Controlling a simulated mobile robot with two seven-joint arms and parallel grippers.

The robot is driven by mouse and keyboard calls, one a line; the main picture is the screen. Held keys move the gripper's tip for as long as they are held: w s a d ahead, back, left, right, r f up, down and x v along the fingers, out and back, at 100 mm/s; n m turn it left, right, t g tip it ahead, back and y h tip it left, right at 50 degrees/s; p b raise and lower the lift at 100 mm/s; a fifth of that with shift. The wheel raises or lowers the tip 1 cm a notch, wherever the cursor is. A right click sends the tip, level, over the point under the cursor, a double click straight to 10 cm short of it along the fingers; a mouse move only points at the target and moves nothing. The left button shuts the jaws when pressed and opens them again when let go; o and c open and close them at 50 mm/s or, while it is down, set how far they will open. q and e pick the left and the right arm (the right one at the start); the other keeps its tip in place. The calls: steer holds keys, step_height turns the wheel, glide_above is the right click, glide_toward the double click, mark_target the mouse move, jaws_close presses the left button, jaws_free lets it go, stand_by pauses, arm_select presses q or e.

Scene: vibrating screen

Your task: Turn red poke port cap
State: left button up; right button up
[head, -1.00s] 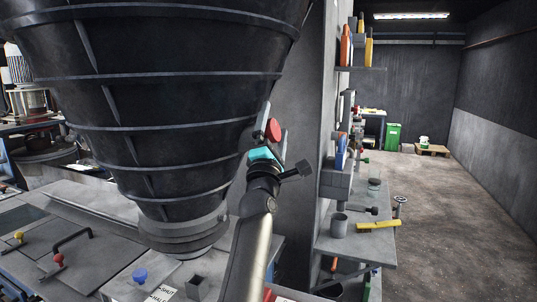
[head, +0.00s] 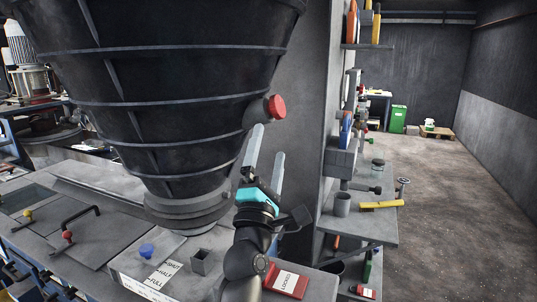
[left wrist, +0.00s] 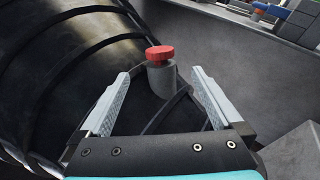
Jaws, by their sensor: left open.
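The red poke port cap (head: 276,107) sits on a short dark stub on the right side of the big black ribbed hopper (head: 180,85). My left gripper (head: 267,150) is open and empty, its two pale fingers pointing up, below the cap and apart from it. In the left wrist view the red cap (left wrist: 160,53) tops a grey cylindrical stub (left wrist: 161,78). It shows between and beyond the tips of the open left gripper (left wrist: 161,75). My right gripper is not in view.
A grey wall column (head: 305,130) stands right of the hopper. A shelf bench (head: 365,232) holds a grey cup (head: 342,203) and a yellow tool (head: 381,205). A red "locked" block (head: 287,281) lies near my left arm.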

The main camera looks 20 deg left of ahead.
arm_select(q)
steer(key=shift+s, duration=0.1)
stand_by(0.3)
steer(key=m+g+h+p, duration=0.2)
steer(key=m+h+p, duration=0.1)
steer(key=h+p, duration=0.2)
glide_toward(284, 105)
steer(key=s+d+r, duration=0.1)
steer(key=s, duration=0.1)
step_height(284, 105, up, 2)
steer(key=s+a+g+p, duration=0.2)
steer(key=g+p, duration=0.2)
steer(key=p, duration=0.1)
steer(key=shift+m+h, duration=0.3)
steer(key=shift+h, duration=0.1)
steer(key=w, duration=0.4)
steer(key=w+p, duration=0.1)
steer(key=w, duration=0.4)
steer(key=w+d, duration=0.1)
steer(key=w, duration=0.4)
steer(key=shift+w+r+p, duration=0.15)
steer(key=shift+r+p, duration=0.05)
steer(key=shift+p, duration=0.2)
steer(key=shift+c, duration=0.4)
